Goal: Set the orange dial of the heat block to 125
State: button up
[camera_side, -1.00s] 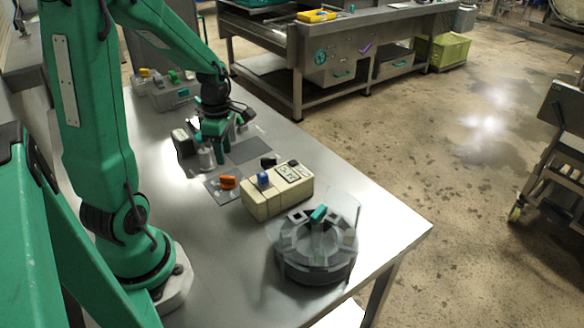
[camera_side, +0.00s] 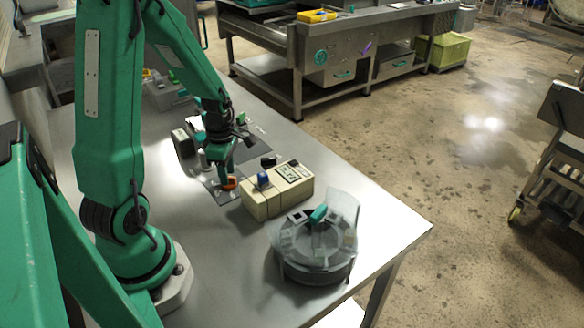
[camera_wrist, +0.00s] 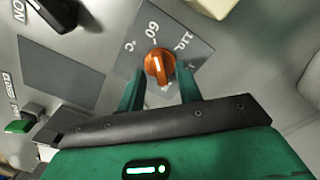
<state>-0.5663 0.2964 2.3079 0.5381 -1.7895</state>
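The orange dial (camera_side: 230,183) sits on a flat grey plate (camera_side: 226,197) on the table. In the wrist view the dial (camera_wrist: 159,64) has a pale pointer line, and its plate (camera_wrist: 122,68) bears "60", "°C" and other marks partly hidden or too small to read. My gripper (camera_side: 223,180) is down at the dial. In the wrist view my gripper (camera_wrist: 161,72) has one finger on each side of the dial, apart, with narrow gaps seeming to show. Whether either finger touches the dial is hard to tell.
A cream box (camera_side: 262,204) with a blue knob stands just right of the dial. A round grey carousel (camera_side: 318,262) is nearer the camera. The table's right front corner is clear.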

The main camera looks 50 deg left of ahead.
jog(key=shift+f, duration=0.45)
grip_shut()
